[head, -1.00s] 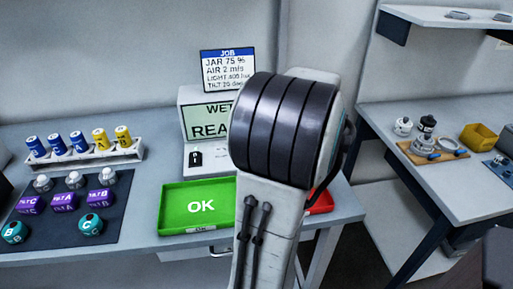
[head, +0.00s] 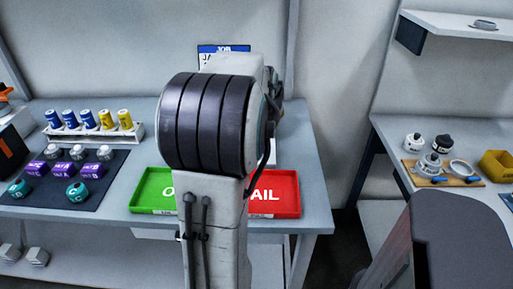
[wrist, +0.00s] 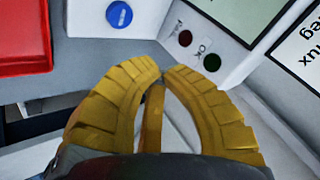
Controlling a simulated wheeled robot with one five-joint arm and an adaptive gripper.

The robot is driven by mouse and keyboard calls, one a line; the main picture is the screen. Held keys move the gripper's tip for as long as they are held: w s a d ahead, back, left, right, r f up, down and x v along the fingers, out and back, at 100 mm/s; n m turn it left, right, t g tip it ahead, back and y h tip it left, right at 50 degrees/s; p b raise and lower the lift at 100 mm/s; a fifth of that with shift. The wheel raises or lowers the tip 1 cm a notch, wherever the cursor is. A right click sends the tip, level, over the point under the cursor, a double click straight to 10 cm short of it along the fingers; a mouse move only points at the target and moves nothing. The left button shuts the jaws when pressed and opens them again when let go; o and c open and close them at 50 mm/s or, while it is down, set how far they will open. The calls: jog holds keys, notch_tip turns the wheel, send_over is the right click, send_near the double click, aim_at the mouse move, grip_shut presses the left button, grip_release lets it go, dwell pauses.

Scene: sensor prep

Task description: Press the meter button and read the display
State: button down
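In the wrist view a round blue button (wrist: 119,14) sits on a white block at the top edge. The meter's white housing (wrist: 228,78) is at upper right, with a dark red lamp (wrist: 185,38) and a dark green lamp (wrist: 211,62). Only a corner of its pale green display (wrist: 240,14) shows, with no readable text. My gripper (wrist: 163,75) has its yellow fingertips together, below the button and apart from it in the picture. Nothing is seen held. In the head view my arm hides the gripper and most of the meter.
A green OK tray (head: 152,190) and a red FAIL tray (head: 285,192) lie at the bench front. A JOB card (head: 224,49) stands behind. Several bottles stand in a rack (head: 90,138) at left. Another bench (head: 390,130) is at right.

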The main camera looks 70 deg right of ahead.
aim_at(266, 146)
jog(key=m, duration=0.1)
jog(key=d+r+m, duration=0.1)
jog(key=m, duration=0.1)
jog(key=m+h, duration=0.1)
jog(key=shift+w+d+r, duration=0.25)
jog(key=shift+d+r, duration=0.1)
jog(key=shift+m, duration=0.3)
jog(key=shift+f, duration=0.25)
notch_tip(266, 146, down, 8)
jog(key=b, duration=0.7)
jog(key=shift+f, duration=0.25)
jog(key=shift+f+b, duration=0.85)
jog(key=shift+b, duration=0.25)
dwell(1.9)
jog(key=shift+r, duration=0.15)
dwell(0.4)
jog(key=shift+r+p, duration=0.65)
jog(key=shift+r, duration=0.1)
